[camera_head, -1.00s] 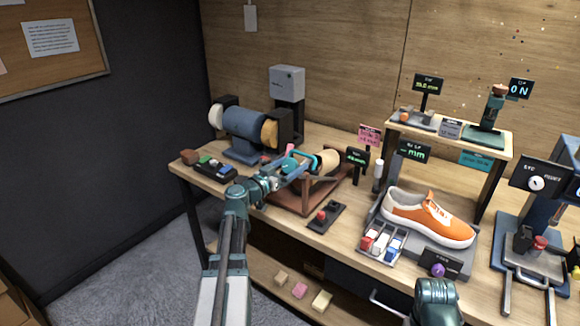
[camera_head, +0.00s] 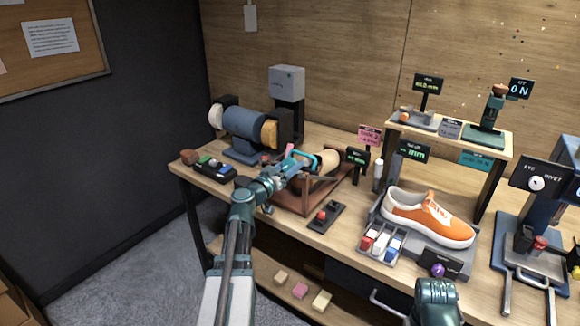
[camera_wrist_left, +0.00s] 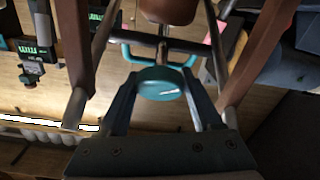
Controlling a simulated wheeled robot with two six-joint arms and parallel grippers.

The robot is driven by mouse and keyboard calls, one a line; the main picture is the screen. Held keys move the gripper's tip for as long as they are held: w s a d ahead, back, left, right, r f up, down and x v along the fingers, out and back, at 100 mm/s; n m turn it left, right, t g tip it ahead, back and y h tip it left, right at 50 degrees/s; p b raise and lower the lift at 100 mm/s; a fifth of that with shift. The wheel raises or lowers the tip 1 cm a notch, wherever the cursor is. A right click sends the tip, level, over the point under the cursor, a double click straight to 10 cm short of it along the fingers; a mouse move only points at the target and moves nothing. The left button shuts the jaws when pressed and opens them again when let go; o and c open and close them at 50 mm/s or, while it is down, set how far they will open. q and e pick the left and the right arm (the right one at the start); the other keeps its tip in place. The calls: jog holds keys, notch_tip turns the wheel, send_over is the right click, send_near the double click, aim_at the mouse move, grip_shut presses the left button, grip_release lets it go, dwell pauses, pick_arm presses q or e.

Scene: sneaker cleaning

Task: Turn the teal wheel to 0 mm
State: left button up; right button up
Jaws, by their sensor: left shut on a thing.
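The teal wheel (camera_wrist_left: 160,84) sits in the middle of the left wrist view, with a pale mark on its face. My left gripper (camera_wrist_left: 160,98) is shut on it, one finger on each side of its rim. In the head view my left gripper (camera_head: 296,168) is at the front of the brown roller stand (camera_head: 322,197), and the wheel is largely hidden there. A teal loop handle (camera_wrist_left: 128,50) shows just behind the wheel. A small dark display (camera_head: 357,157) stands right of the stand; its digits are too small to read.
A grinder (camera_head: 245,122) stands behind to the left. A box with a red button (camera_head: 322,216) lies in front of the stand. An orange sneaker (camera_head: 428,218) and a tray of small bottles (camera_head: 380,243) are to the right. Part of my right arm shows at the bottom.

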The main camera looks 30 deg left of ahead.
pick_arm(q)
jog(key=n+y, duration=0.2)
jog(key=n, duration=0.2)
jog(key=shift+y+p, duration=0.3)
jog(key=shift+n+g+y+p, duration=0.45)
jog(key=shift+n+y, duration=0.45)
jog(key=shift+n, duration=0.9)
jog(key=o, duration=1.4)
